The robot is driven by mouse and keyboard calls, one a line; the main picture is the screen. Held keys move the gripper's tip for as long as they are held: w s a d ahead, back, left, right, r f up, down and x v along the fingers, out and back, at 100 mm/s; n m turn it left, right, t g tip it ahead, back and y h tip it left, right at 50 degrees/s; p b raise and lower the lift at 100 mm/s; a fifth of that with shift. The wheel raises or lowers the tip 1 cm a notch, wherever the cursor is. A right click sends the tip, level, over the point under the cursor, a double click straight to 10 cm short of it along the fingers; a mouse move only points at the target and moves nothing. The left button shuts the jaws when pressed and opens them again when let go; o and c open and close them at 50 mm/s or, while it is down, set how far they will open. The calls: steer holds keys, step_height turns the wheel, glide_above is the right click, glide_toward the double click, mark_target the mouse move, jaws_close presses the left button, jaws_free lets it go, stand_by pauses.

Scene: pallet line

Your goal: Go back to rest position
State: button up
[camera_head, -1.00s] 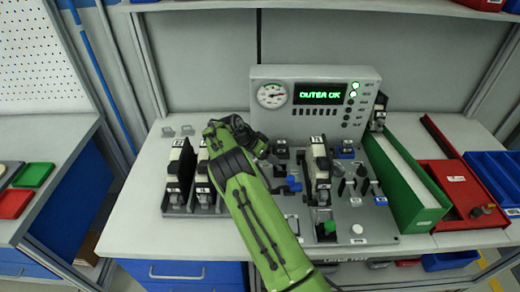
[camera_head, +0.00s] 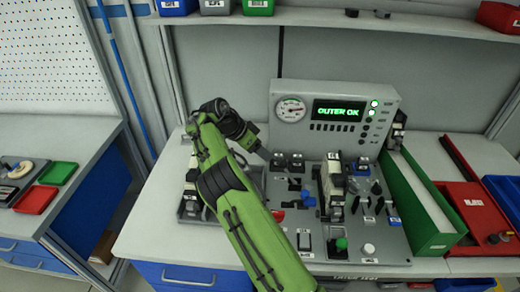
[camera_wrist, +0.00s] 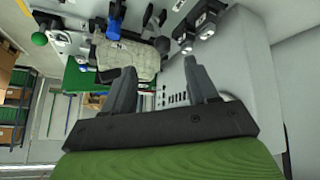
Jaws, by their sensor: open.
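My green arm reaches up over the bench in the head view, and its dark end with my gripper (camera_head: 256,148) is above the left part of the test station, the fingers small there. In the wrist view my gripper (camera_wrist: 163,82) has its two dark fingers apart with nothing clamped between them. The test station's upright panel (camera_head: 295,90) has a gauge and a display reading "OUTER OK". A black and white unit (camera_head: 334,184) stands upright in the station's grey base (camera_head: 375,245). My arm partly hides the holder at left (camera_head: 190,212).
A green long box (camera_head: 418,205) and a red tray (camera_head: 470,215) lie right of the station, with blue bins (camera_head: 508,195) beyond. A shelf (camera_head: 350,22) with small bins runs above. A side bench at left holds red (camera_head: 36,199) and green trays (camera_head: 58,173).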

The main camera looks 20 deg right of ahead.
stand_by(0.3)
steer(key=s+r+n+t+y, duration=0.3)
steer(key=s+r+n+y, duration=0.3)
steer(key=s+r, duration=0.95)
steer(key=s+a+f+n+t, duration=0.1)
steer(key=s+a+n, duration=0.2)
steer(key=s, duration=0.4)
steer(key=s+a+f+n+t+y, duration=0.1)
steer(key=s+a+n, duration=0.2)
steer(key=s, duration=0.4)
steer(key=s+a+f+n+t, duration=0.1)
steer(key=s+a+n, duration=0.2)
steer(key=s, duration=0.5)
steer(key=shift+a+n, duration=0.15)
steer(key=shift+n, duration=0.35)
